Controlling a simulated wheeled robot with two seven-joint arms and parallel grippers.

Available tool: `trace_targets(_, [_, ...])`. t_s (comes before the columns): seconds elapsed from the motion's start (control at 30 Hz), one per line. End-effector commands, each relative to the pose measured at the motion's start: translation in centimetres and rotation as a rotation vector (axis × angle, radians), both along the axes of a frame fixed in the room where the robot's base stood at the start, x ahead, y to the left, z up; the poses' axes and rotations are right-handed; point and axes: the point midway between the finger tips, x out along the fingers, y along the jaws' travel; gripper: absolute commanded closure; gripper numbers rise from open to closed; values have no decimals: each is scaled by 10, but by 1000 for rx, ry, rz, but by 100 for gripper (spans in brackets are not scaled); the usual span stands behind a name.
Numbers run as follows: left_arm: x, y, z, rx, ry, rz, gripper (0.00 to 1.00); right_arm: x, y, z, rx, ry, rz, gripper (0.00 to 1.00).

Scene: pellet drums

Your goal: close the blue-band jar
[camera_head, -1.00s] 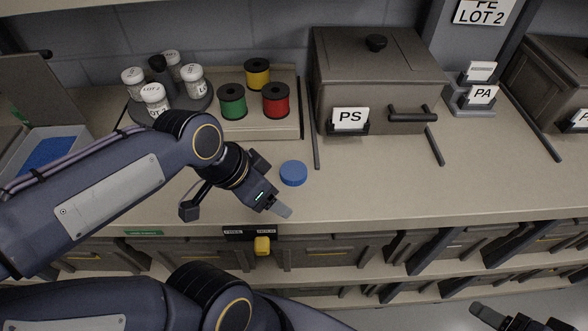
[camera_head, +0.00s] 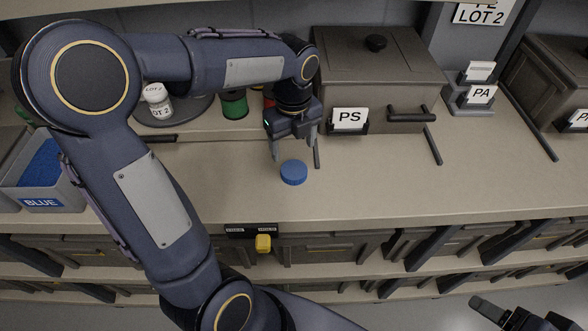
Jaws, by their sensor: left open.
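A round blue lid (camera_head: 293,173) lies flat on the counter. My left gripper (camera_head: 294,150) points down just behind the lid, its fingers apart and empty, not touching it as far as I can see. A white jar (camera_head: 158,102) with a "LOT 2" label stands on a dark round tray (camera_head: 190,112) at the left. My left arm hides the other jars, and no blue band shows on the visible jar. My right gripper (camera_head: 500,315) shows only partly at the bottom right, away from the counter, and its opening cannot be judged.
Green spool (camera_head: 234,104) stands behind my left gripper; the others are mostly hidden. A grey box (camera_head: 335,75) with a "PS" card stands behind right. A bin marked "BLUE" (camera_head: 45,203) sits at the left. The counter (camera_head: 400,180) right of the lid is clear.

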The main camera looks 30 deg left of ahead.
Motion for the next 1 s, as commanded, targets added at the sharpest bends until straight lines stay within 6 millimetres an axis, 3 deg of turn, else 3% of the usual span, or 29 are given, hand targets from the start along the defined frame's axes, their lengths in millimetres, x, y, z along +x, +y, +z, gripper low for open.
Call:
trace_targets(0.2, [-1,0,-22,1,3,1,31,0,0,1,0,0,0,30])
trace_targets(0.57, [-1,0,-29,0,4,2,31,0,0,2,0,0,0,30])
trace_targets(0.8, [0,-1,-65,0,6,2,31,0,0,7,0,0,0,30])
trace_targets(1.0, [0,-1,-77,0,0,2,31,0,0,8,0,0,0,30])
